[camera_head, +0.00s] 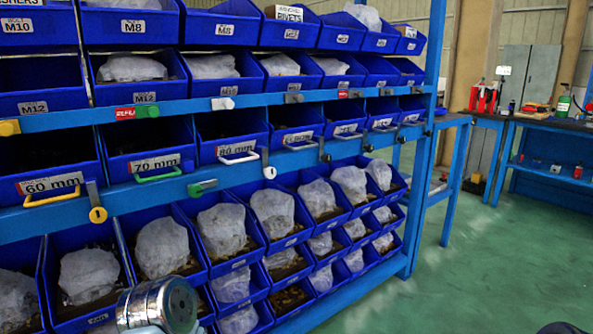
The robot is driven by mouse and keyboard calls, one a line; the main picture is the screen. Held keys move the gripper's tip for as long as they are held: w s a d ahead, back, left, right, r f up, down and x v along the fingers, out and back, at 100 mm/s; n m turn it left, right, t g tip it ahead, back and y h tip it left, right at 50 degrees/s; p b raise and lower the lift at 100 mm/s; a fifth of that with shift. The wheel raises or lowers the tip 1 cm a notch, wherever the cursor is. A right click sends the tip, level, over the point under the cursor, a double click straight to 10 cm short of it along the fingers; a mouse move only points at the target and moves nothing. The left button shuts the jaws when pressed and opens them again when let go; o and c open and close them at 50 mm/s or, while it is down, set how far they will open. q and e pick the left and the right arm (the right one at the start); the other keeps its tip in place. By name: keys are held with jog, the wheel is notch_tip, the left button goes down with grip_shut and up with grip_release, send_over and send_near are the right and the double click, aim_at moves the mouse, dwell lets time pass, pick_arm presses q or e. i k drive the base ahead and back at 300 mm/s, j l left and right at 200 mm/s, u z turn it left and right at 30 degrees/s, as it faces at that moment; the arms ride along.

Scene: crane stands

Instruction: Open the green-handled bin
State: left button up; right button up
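The green-handled bin is a blue bin (117,163) labelled 70 mm, in the middle row of the rack. Its light green bar handle (158,176) crosses the lower front. The bin sits in its slot in line with its neighbours, and its inside looks dark. A darker green latch (202,187) is on the rail below and right of it. Another green latch (147,112) with a red tag is on the rail above. Neither gripper is in view. A metal cylinder, part of my arm, shows at the bottom left, below the bin and apart from it.
A yellow-handled 60 mm bin (50,184) is on the left and a white-handled bin (235,150) on the right. A yellow latch (97,214) hangs from the rail. Lower bins hold plastic-wrapped contents. Green floor (480,270) is open at right, before a workbench (545,122).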

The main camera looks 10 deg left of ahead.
aim_at(150, 146)
jog(key=k+j+u, duration=0.15)
jog(key=u, duration=1)
